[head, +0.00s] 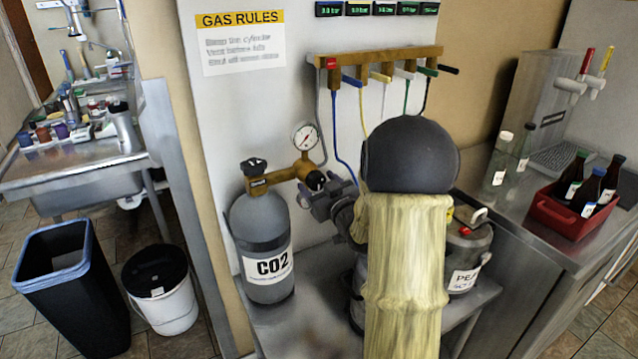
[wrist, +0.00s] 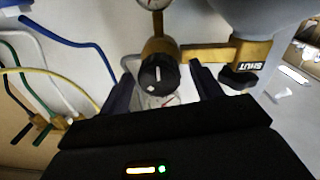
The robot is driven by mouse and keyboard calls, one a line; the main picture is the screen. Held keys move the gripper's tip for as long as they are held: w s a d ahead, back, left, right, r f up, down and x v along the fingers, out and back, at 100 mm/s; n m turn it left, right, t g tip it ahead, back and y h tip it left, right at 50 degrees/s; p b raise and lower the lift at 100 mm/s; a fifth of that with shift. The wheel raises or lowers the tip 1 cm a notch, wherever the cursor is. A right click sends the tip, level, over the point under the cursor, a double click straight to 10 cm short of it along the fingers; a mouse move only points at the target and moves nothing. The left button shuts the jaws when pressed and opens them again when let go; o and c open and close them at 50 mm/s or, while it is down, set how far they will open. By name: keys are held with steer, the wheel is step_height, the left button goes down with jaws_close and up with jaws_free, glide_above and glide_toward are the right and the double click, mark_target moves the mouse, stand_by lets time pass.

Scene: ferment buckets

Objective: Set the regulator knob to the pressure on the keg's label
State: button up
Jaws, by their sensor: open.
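The regulator's black knob (head: 315,180) sits at the end of the brass body on the CO2 cylinder (head: 262,225). In the wrist view the knob (wrist: 158,73) has a pale pointer line and lies between the two fingertips. My gripper (head: 328,199) is open around or just short of it; I cannot tell whether it touches. The round gauge (head: 305,135) stands above the brass body, its reading too small to tell. A keg (head: 465,250) at the right carries a label (head: 464,280) starting "PEA", with its rest hidden behind my arm.
A manifold (head: 375,60) with coloured levers and hoses hangs on the wall, below small displays (head: 376,8). The cylinder valve (wrist: 240,76) bears a "SHUT" mark. A red crate of bottles (head: 575,213) stands on the right counter. A bin (head: 72,290) and a bucket (head: 160,290) stand at left.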

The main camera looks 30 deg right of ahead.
steer(key=shift+c, duration=0.5)
steer(key=shift+w, duration=0.1)
steer(key=c, duration=0.9)
